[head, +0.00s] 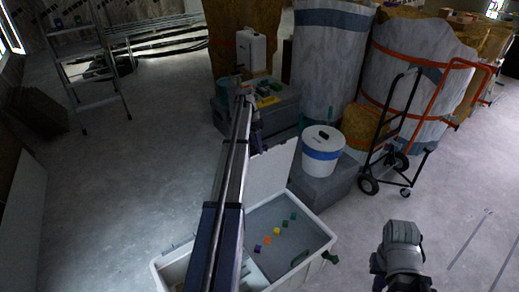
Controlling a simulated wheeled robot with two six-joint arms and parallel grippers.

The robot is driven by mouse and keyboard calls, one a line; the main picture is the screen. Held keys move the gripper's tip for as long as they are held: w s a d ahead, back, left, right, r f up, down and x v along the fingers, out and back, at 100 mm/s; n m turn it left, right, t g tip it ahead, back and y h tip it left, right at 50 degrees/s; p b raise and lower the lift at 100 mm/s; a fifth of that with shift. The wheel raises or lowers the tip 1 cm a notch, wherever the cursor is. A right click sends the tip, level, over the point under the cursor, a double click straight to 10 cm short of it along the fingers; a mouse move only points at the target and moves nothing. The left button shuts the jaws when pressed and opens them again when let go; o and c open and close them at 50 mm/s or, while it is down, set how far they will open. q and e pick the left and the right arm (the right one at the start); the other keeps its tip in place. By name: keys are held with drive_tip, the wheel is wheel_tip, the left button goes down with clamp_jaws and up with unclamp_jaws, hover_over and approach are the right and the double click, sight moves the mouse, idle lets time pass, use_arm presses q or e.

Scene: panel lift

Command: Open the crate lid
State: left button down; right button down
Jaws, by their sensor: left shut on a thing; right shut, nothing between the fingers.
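The white crate (318,226) stands on the floor at the bottom middle. Its pale lid (272,172) stands steeply raised at the crate's far side, so the inside is in view.
A white bucket (322,155) with a blue band stands on a grey block (325,188) behind the crate. A hand truck (388,150) and wrapped stacks stand back right. A ladder (95,80) stands at left. The floor left of the crate is clear.

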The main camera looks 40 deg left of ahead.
use_arm(q)
drive_tip(key=shift+a, duration=0.1)
drive_tip(key=c, duration=0.9)
unclamp_jaws()
drive_tip(key=p+v, duration=0.7)
drive_tip(key=shift+a+r, duration=0.1)
drive_tip(key=shift+r, duration=0.25)
